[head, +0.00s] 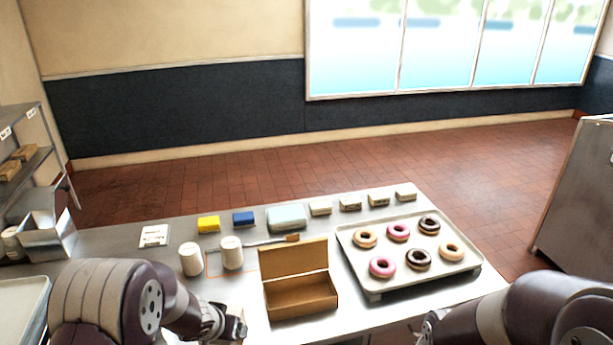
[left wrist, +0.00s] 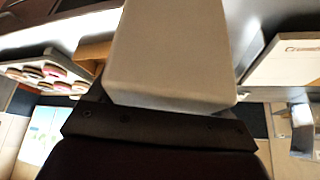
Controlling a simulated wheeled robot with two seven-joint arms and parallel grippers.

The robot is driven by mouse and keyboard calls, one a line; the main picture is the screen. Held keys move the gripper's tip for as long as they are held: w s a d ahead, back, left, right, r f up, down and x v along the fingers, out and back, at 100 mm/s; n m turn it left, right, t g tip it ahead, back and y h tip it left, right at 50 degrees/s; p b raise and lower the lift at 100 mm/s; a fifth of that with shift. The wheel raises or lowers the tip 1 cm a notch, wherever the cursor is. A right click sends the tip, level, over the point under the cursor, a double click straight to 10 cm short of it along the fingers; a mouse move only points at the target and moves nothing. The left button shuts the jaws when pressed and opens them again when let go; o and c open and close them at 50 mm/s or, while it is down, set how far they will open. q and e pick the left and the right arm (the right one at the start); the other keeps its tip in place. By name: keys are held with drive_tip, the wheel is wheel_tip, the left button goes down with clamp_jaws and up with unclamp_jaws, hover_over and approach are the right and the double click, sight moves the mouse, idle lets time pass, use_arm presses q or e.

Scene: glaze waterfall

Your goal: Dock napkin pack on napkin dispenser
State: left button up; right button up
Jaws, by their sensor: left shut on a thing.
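My left gripper (head: 238,326) is low in the head view, in front of the table's near edge. It is shut on a pale block, the napkin pack (left wrist: 172,55), which fills the middle of the left wrist view. In the head view the pack is mostly hidden or cut off by the bottom edge. A steel box with slanted walls (head: 48,241) stands at the far left of the head view; it looks like the napkin dispenser, but I cannot be sure. The pack is well apart from it. My right arm enters at lower right; its fingertips are out of view.
An open brown box (head: 300,297) stands at the table's front. A tray (head: 374,285) holds several donuts. Several small blocks, including yellow (head: 208,224) and blue (head: 243,218), line the back edge.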

use_arm(q)
drive_tip(key=shift+m, duration=0.3)
drive_tip(key=f+b, duration=0.2)
drive_tip(key=f, duration=0.1)
drive_tip(key=f+b, duration=0.1)
drive_tip(key=f, duration=0.1)
drive_tip(key=shift+w+d, duration=0.15)
drive_tip(key=shift+d, duration=0.25)
drive_tip(key=s+a+f+n+b, duration=0.1)
drive_tip(key=s+f+n+b, duration=0.1)
drive_tip(key=f+b, duration=0.5)
wheel_tip(320, 180, down, 3)
drive_tip(key=shift+s+a+y, duration=0.15)
drive_tip(key=shift+s+y, duration=0.25)
drive_tip(key=shift+s, duration=0.3)
use_arm(e)
wheel_tip(320, 180, down, 10)
drive_tip(key=shift+w, duration=0.35)
